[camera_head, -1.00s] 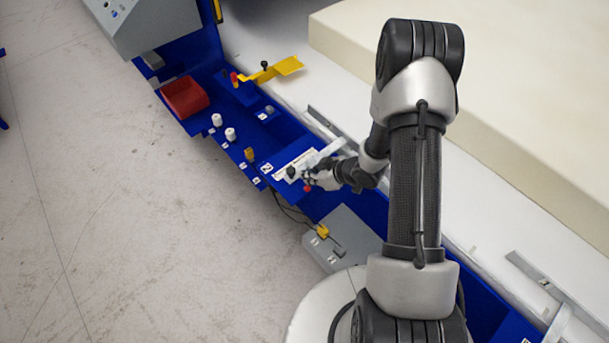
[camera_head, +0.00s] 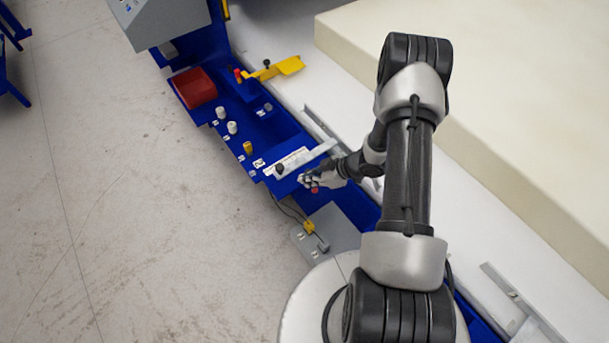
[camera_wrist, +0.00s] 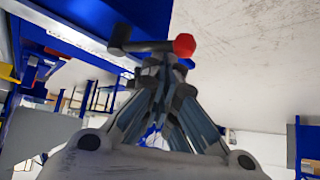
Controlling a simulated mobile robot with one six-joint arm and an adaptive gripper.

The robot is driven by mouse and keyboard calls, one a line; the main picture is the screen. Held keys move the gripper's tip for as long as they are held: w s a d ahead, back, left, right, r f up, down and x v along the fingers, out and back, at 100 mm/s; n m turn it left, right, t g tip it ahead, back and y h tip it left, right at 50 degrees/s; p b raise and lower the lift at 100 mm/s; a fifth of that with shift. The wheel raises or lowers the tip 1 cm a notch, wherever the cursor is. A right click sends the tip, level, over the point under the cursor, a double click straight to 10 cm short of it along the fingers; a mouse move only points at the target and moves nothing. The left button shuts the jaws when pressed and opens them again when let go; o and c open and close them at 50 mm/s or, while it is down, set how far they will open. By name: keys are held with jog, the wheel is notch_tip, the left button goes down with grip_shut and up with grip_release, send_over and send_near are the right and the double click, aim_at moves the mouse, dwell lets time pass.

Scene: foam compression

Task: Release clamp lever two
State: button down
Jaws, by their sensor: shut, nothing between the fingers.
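My gripper (camera_head: 308,181) is shut and empty, low beside the blue bench. In the wrist view its closed fingertips (camera_wrist: 164,66) are just below a short black lever (camera_wrist: 130,44) with a red knob (camera_wrist: 184,45). I cannot tell if they touch. The red knob (camera_head: 315,190) also shows in the head view, right by the fingertips. A pale clamp bar (camera_head: 308,158) with a black knob (camera_head: 279,168) is to the left of my gripper, apart from it. A number label (camera_head: 259,163) is near that bar, too small to read surely.
A yellow clamp arm (camera_head: 288,66) and a red bin (camera_head: 196,88) are farther along the bench. Two white pegs (camera_head: 232,127) stand between. A large foam block (camera_head: 480,90) lies to the right.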

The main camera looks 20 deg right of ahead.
jog(key=shift+s+d+p, duration=0.15)
jog(key=shift+d+p, duration=0.15)
jog(key=shift+d, duration=0.4)
dwell(0.4)
jog(key=v, duration=1.2)
jog(key=shift+a, duration=0.2)
jog(key=shift+r, duration=0.1)
